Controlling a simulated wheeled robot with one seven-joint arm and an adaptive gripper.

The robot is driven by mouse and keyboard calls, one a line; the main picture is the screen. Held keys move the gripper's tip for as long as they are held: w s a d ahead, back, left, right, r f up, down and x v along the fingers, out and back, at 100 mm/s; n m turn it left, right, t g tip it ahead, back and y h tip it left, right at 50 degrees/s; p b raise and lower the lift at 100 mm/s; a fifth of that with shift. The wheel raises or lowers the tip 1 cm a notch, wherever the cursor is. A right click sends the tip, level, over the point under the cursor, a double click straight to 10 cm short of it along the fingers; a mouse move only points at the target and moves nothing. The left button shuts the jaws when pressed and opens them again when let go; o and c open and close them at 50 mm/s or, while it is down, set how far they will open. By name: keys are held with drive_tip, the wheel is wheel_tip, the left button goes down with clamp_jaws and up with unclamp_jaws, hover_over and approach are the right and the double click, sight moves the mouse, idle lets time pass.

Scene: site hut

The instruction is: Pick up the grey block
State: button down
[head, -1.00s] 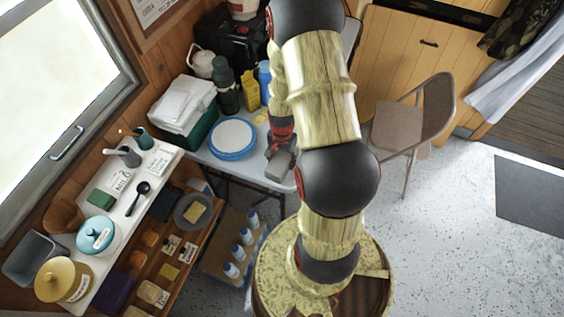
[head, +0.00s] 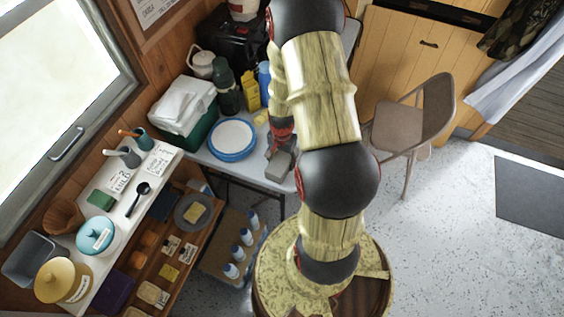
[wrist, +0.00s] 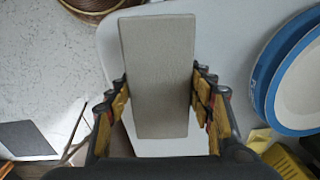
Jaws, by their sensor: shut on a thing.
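The grey block (wrist: 158,75) is a plain rectangular slab, held between the two fingers of my gripper (wrist: 160,95) in the wrist view. The fingers press on its two long sides, and the white table top shows behind it. In the head view the grey block (head: 281,164) is at the lower end of my gripper (head: 279,147), over the front part of the table, right of the blue-rimmed plate. My arm hides part of the table there. I cannot tell how far the block is above the table.
The blue-rimmed plate (head: 232,139) lies on the white table (head: 262,178), close to the left of my gripper. Behind it stand a yellow container (head: 250,90), a green flask (head: 226,88) and a white-lidded cooler (head: 182,105). A folding chair (head: 410,125) stands to the right.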

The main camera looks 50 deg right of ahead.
sight(282, 159)
drive_tip(key=shift+r, duration=0.1)
wheel_tip(282, 159, up, 4)
drive_tip(key=shift+d+f+p, duration=0.1)
drive_tip(key=shift+f+p, duration=0.1)
drive_tip(key=shift+p, duration=0.5)
drive_tip(key=s+d+r+p, duration=0.2)
drive_tip(key=s+r+p, duration=0.1)
drive_tip(key=s+r, duration=0.6)
drive_tip(key=s, duration=0.4)
drive_tip(key=shift+s+d+r, duration=0.15)
drive_tip(key=shift+s+d, duration=0.05)
drive_tip(key=shift+s, duration=0.2)
